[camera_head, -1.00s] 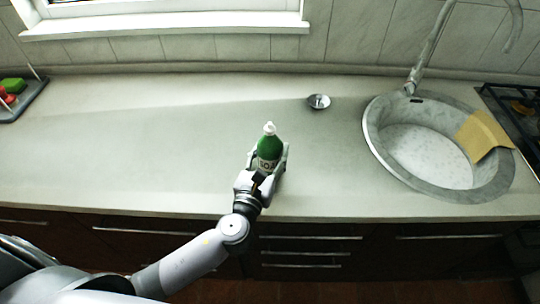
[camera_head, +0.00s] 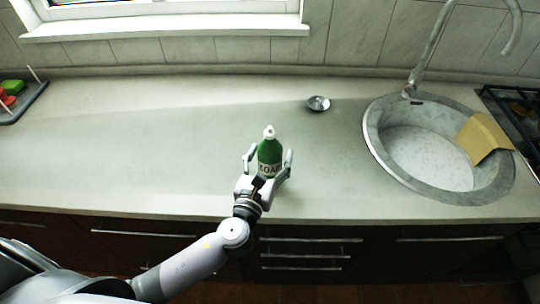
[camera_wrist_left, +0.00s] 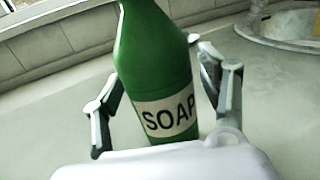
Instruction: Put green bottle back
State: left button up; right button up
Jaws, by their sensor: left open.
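The green bottle (camera_head: 269,153) with a white cap and a SOAP label stands upright on the counter near its front edge. It also shows large in the left wrist view (camera_wrist_left: 158,65), where its top is cut off. My left gripper (camera_head: 269,157) is open, with one finger on each side of the bottle. My right gripper is not in view.
The grey counter (camera_head: 150,140) is clear to the left and behind the bottle. A small metal dish (camera_head: 318,103) lies behind and right. A dark tray (camera_head: 28,104) with a green sponge (camera_head: 11,86) is far left.

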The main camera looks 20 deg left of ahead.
pick_arm(q)
jog(key=shift+r, duration=0.2)
jog(key=shift+s+f, duration=0.15)
jog(key=shift+s, duration=0.2)
jog(key=s+b, duration=0.2)
jog(key=s, duration=0.8)
jog(key=shift+s, duration=0.3)
jog(key=shift+s+b, duration=0.3)
jog(key=shift+s, duration=0.05)
